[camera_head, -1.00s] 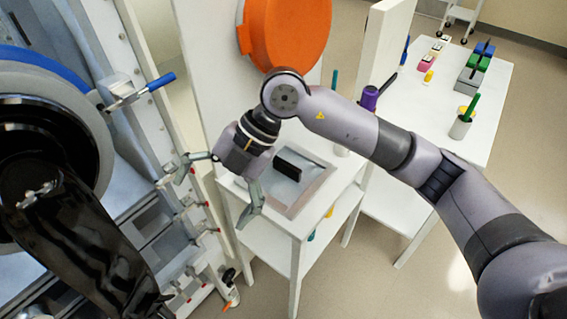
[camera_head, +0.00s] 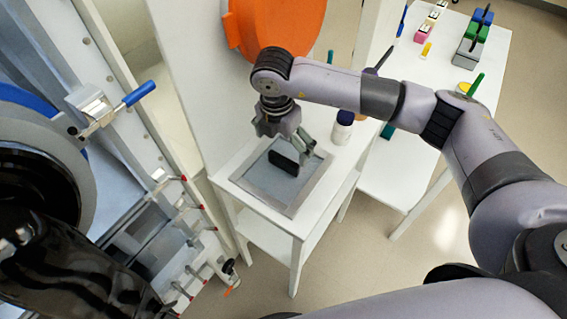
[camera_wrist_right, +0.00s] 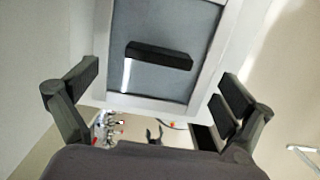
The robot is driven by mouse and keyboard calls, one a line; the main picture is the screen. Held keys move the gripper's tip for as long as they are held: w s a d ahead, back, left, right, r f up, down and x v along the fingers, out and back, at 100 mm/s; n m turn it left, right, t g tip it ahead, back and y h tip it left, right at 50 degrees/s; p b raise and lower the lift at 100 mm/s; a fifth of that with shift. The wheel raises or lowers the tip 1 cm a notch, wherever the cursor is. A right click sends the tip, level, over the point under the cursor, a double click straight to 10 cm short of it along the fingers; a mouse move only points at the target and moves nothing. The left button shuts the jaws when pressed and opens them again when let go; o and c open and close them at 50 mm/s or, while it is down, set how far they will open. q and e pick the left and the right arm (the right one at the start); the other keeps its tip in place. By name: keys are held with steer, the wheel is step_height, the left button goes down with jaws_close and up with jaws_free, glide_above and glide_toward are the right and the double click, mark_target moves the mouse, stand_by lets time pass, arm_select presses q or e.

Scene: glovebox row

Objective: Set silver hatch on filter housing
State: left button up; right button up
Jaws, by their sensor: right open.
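The silver hatch (camera_head: 258,183) is a flat grey panel in a paler frame, with a black bar handle (camera_head: 284,162). It lies on the white stand (camera_head: 231,167) in the head view. My right gripper (camera_head: 293,148) hangs over the handle end of the panel, partly overlapping it in the view. In the right wrist view the hatch panel (camera_wrist_right: 160,82) and handle (camera_wrist_right: 158,56) show beyond my open right fingers (camera_wrist_right: 155,88), which hold nothing. Whether a finger touches the hatch cannot be told. I cannot clearly identify the filter housing. My left gripper is not in view.
A white bottle (camera_head: 343,127) stands near the hatch on the stand. An orange round cover (camera_head: 285,30) is behind. The glovebox front with a blue-handled latch (camera_head: 138,94) and black glove (camera_head: 60,255) is left. A side table (camera_head: 400,157) holds small items at right.

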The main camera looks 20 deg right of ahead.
mark_target(284, 158)
steer(key=shift+f, duration=0.55)
steer(key=shift+f+p, duration=0.3)
steer(key=shift+p, duration=0.05)
step_height(284, 158, down, 4)
steer(key=shift+w+d+r+p, duration=0.1)
steer(key=shift+d+r+p, duration=0.05)
steer(key=shift+p, duration=0.65)
steer(key=shift+f, duration=0.5)
steer(key=c, duration=1.7)
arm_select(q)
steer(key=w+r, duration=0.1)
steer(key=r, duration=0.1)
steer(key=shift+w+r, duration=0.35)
arm_select(e)
steer(key=shift+w+r, duration=0.1)
steer(key=shift+c, duration=0.4)
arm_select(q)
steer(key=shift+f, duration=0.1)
